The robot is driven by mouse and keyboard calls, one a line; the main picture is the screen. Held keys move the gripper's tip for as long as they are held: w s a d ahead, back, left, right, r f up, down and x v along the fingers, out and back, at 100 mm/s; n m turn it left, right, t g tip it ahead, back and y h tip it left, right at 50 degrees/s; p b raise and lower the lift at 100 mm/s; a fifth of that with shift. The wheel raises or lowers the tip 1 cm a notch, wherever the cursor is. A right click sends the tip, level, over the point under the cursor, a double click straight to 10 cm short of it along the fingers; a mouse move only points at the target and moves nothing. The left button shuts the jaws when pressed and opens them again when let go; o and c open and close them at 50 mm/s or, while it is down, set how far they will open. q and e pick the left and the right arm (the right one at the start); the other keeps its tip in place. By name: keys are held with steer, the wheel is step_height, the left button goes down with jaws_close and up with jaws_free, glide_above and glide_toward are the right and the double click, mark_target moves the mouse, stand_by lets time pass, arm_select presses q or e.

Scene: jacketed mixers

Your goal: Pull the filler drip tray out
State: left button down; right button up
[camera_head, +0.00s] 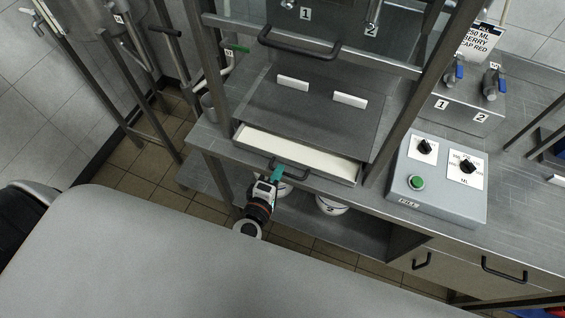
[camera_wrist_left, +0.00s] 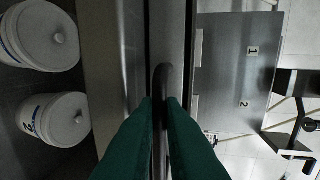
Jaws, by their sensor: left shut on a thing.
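The filler drip tray (camera_head: 300,149) is a shallow grey tray with a pale inside, partly out from under the filler's front deck. Its dark bar handle (camera_head: 292,171) is on the front face. My left gripper (camera_head: 277,174) has teal fingers and is at the left part of that handle. In the left wrist view the fingers (camera_wrist_left: 160,115) are on both sides of the dark handle (camera_wrist_left: 162,85), shut on it. The back of the tray is hidden under the deck. My right gripper is not in view.
A grey control box (camera_head: 436,178) with knobs and a green button stands on the bench to the right. White lidded buckets (camera_head: 332,205) sit on the shelf below the tray. Metal posts (camera_head: 408,90) frame the filler. Tiled floor (camera_head: 118,170) shows at left.

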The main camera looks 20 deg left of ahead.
arm_select(q)
steer(key=f+b+v, duration=0.1)
steer(key=f+v, duration=0.1)
steer(key=v, duration=0.9)
steer(key=shift+s, duration=0.2)
steer(key=shift+f, duration=0.15)
steer(key=c, duration=1.8)
jaws_free()
steer(key=shift+s+b, duration=0.1)
steer(key=shift+b, duration=0.2)
steer(key=b+v, duration=0.3)
steer(key=v, duration=0.9)
